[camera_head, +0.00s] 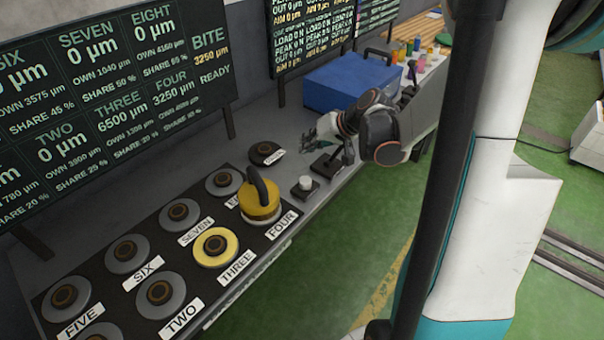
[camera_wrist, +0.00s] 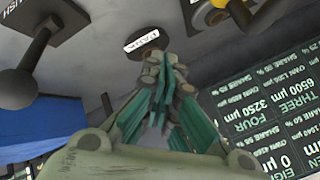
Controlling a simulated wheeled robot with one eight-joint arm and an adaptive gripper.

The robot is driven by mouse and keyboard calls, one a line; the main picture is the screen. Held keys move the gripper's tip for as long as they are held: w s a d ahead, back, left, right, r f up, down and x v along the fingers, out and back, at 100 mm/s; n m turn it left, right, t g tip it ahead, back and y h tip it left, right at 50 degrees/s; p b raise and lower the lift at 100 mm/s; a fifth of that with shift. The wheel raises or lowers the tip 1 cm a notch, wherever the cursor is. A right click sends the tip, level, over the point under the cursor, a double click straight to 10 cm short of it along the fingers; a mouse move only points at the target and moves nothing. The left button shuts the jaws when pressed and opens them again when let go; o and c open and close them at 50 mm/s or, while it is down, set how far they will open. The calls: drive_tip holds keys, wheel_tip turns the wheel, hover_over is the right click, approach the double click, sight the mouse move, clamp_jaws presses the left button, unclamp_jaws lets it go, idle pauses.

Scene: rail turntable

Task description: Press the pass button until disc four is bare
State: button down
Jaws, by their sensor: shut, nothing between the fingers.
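A white round button (camera_head: 305,184), which I take for the pass button, stands on a small dark base; its label is not readable. Disc three (camera_head: 216,247) has a yellow top. My gripper (camera_head: 312,140) is shut and empty, above the bench behind the button and apart from it. In the wrist view its closed teal fingers (camera_wrist: 160,75) point toward a dark round pad with a white label (camera_wrist: 142,40).
The board (camera_head: 110,90) reads FOUR 3250 µm, THREE 6500 µm, bite 3250 µm, READY. A black lever (camera_head: 328,163) stands close to the button, near my forearm. A blue box (camera_head: 350,82) is behind. Grey discs line the dark plate (camera_head: 105,290) at left.

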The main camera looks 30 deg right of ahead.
sight(308, 178)
drive_tip(key=shift+s+d+f, duration=0.1)
drive_tip(key=shift+d, duration=0.05)
drive_tip(key=shift+f, duration=0.15)
wheel_tip(308, 178, down, 9)
drive_tip(key=b, duration=0.7)
drive_tip(key=shift+r, duration=0.2)
idle(1.2)
drive_tip(key=shift+f+b, duration=0.35)
drive_tip(key=shift+f+b, duration=0.5)
drive_tip(key=shift+f, duration=0.1)
idle(0.7)
drive_tip(key=shift+r, duration=0.15)
idle(0.3)
drive_tip(key=shift+r+p, duration=0.75)
drive_tip(key=shift+r, duration=0.15)
